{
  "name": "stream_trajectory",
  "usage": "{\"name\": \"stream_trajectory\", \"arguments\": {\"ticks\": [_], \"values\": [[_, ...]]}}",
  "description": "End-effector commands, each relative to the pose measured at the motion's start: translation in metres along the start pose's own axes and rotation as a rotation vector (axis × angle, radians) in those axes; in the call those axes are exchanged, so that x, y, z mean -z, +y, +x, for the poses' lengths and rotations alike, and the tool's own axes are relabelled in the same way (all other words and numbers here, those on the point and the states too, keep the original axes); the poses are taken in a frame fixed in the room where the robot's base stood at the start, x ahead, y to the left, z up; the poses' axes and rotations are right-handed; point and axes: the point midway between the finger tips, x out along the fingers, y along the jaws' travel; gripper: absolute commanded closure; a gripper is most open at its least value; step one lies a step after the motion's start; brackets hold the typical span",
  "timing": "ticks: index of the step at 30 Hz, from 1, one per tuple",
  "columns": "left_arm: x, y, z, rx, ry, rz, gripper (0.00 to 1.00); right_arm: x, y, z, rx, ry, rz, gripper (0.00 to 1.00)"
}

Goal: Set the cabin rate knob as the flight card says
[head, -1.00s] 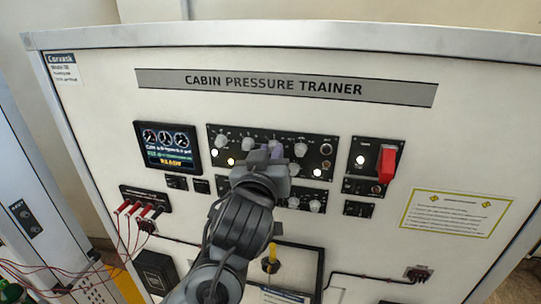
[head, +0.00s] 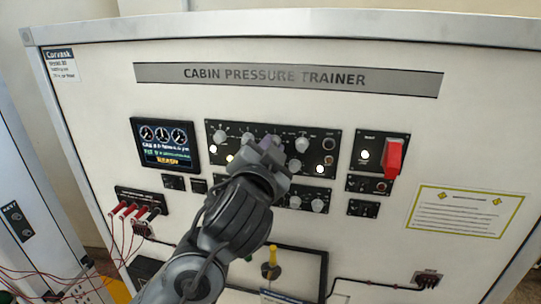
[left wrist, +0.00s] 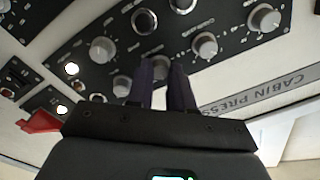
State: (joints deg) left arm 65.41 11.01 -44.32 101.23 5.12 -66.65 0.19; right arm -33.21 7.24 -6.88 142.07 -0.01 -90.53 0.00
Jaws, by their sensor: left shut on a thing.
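The dark control panel (head: 238,138) carries several grey knobs. My left gripper (head: 272,150) reaches it from below and is shut on a grey knob (left wrist: 157,67) near the panel's middle. The fingers hide most of that knob, its pointer and its label, so I cannot read its setting. Another knob (head: 302,145) stands free just to the right. The display (head: 164,143) shows three dials, small text lines and a yellow "READY" line. I see no sheet clearly marked as a flight card. My right gripper is not in view.
A red switch guard (head: 393,158) stands right of the panel. Red plugs with cables (head: 128,210) are at the lower left. A yellow-cornered notice (head: 467,211) is at the right, its text unreadable. A yellow-handled part (head: 271,260) sits below the panel.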

Motion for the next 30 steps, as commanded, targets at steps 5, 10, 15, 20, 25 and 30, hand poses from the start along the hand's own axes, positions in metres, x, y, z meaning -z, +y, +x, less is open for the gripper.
{"name": "stream_trajectory", "arguments": {"ticks": [5, 10, 15, 20, 25, 30], "values": [[-0.001, 0.0, 0.0, 0.001, 0.007, 0.169, 1.0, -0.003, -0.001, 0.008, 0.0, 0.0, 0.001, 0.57], [-0.001, -0.001, 0.0, 0.001, 0.012, 0.331, 1.0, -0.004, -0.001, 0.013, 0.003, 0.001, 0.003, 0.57], [0.0, -0.001, -0.001, -0.001, 0.019, 0.491, 1.0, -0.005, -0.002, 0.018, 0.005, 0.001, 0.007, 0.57], [0.0, -0.001, 0.0, -0.001, 0.023, 0.645, 1.0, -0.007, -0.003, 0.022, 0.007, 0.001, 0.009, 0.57], [0.0, -0.001, 0.0, -0.003, 0.029, 0.805, 1.0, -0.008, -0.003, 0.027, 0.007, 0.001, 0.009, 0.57], [0.0, -0.001, 0.0, -0.003, 0.033, 0.967, 1.0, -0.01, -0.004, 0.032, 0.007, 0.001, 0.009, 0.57]]}}
